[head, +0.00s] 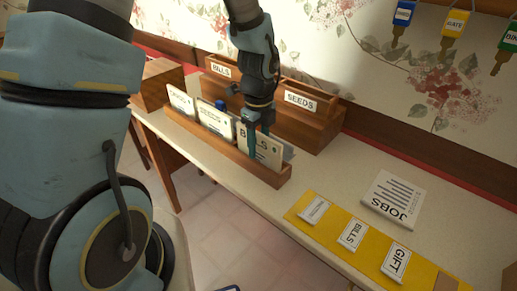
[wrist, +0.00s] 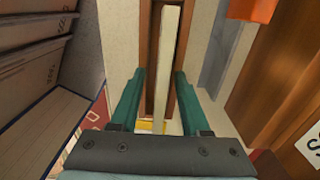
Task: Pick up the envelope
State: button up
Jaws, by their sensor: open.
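A cream envelope (head: 269,154) with large dark letters, partly covered by my finger, stands upright at the right end of a long wooden rack (head: 284,177). My gripper (head: 260,140) points down over it, with one finger in front of it. In the wrist view, the two teal fingers of my gripper (wrist: 160,80) are open, one on each side of the envelope's thin pale edge (wrist: 167,60). Gaps show between the fingers and the envelope. Its lower part is hidden in the rack. Two other pale envelopes (head: 214,119) (head: 181,101) stand further left in the rack.
Behind the rack stands a wooden organizer (head: 317,122) labelled BILLS and SEEDS. A yellow strip (head: 330,228) with several labelled cards lies at front right, beside a JOBS paper (head: 393,199). Tagged keys (head: 455,24) hang on the wall. The tabletop (head: 345,170) between is clear.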

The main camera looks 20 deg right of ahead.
grip_shut()
dwell(0.7)
